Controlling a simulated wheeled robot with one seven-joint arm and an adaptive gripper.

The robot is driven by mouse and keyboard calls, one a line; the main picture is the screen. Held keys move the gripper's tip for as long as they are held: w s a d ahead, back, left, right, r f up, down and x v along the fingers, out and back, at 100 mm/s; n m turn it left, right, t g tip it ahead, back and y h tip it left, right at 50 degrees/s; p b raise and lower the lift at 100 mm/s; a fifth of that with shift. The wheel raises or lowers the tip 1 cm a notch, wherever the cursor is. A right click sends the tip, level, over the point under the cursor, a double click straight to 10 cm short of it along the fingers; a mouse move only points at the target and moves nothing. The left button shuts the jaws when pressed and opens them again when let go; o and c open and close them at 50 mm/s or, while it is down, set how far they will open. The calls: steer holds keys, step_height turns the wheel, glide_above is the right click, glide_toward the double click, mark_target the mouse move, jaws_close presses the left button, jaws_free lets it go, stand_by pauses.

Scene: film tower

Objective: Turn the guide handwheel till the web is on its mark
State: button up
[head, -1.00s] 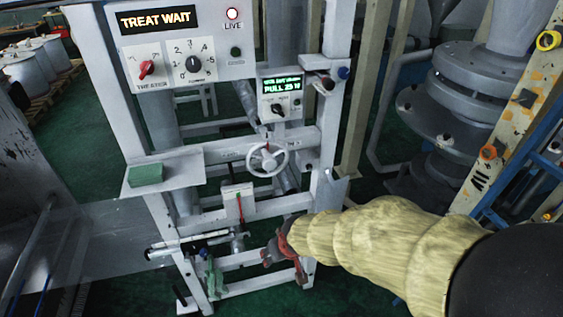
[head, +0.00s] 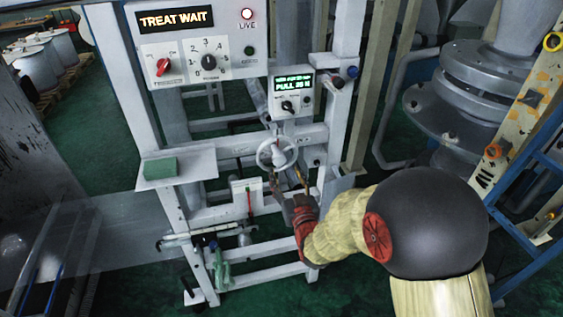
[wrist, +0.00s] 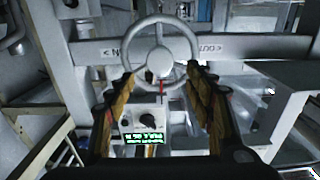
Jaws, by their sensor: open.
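The guide handwheel (head: 278,154) is a small pale spoked wheel on the frame's cross rail. It also shows close up in the wrist view (wrist: 158,56). My gripper (head: 289,181) is open, just below and in front of the wheel. In the wrist view my gripper (wrist: 161,74) has one finger on each side of the wheel's near rim; contact cannot be told. The web (head: 115,240) is a clear film at the lower left. A white plate with a red line (head: 249,200) sits near its right end; the web's edge against any mark cannot be read.
Above the wheel is a small panel with a green display (head: 293,83). A larger panel (head: 200,60) reads TREAT WAIT, with a lit LIVE lamp. A shelf (head: 197,165) holds a green block (head: 160,168). A yellow post and blue rails (head: 530,170) stand at the right.

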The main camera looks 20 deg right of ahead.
mark_target(280, 160)
steer(key=w, duration=0.7)
steer(key=shift+w, duration=0.1)
steer(key=shift+c, duration=0.3)
jaws_close()
stand_by(0.4)
